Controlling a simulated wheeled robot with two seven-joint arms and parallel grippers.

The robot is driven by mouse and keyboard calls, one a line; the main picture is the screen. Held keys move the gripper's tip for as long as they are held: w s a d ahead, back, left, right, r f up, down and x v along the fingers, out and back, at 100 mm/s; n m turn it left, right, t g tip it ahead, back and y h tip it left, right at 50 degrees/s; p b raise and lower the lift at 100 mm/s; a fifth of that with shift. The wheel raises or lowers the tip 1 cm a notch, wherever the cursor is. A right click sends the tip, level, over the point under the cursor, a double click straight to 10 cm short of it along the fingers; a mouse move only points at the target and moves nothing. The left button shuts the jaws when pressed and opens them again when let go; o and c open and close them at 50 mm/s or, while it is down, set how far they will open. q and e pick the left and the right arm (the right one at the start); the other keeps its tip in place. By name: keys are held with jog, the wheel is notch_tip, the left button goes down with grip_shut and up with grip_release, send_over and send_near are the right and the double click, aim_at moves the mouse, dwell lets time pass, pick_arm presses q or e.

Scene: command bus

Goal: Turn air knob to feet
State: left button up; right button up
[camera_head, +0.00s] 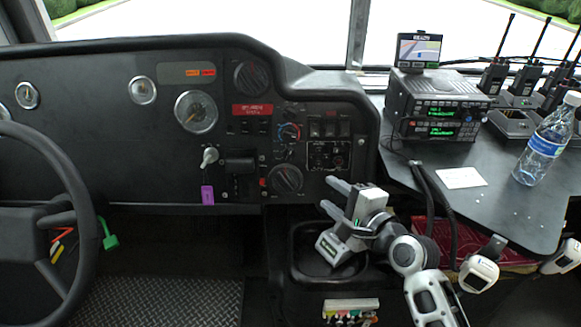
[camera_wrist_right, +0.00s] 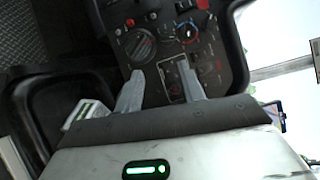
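The dash panel carries several knobs, and I cannot read which one is the air knob. A large black knob with white marks (camera_head: 285,178) sits low on the panel; it also shows in the right wrist view (camera_wrist_right: 140,45). A smaller knob with a red and blue ring (camera_head: 289,132) is above it and shows in the right wrist view (camera_wrist_right: 188,31). Another black knob (camera_head: 251,77) is higher up. My right gripper (camera_head: 330,199) is open and empty, right of and below the large knob, apart from the panel. My left gripper is not in view.
A steering wheel (camera_head: 62,225) is at the left. A black tray (camera_head: 300,262) is below my right gripper. Radios (camera_head: 437,105) and a bottle (camera_head: 545,145) stand on the right-hand desk.

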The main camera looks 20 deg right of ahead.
jog(key=w+m, duration=0.1)
jog(key=b, duration=0.3)
send_near(289, 156)
jog(key=x, duration=0.8)
jog(key=shift+w+f, duration=0.1)
jog(key=shift+w, duration=0.1)
jog(key=shift+p, duration=0.3)
jog(key=c, duration=0.7)
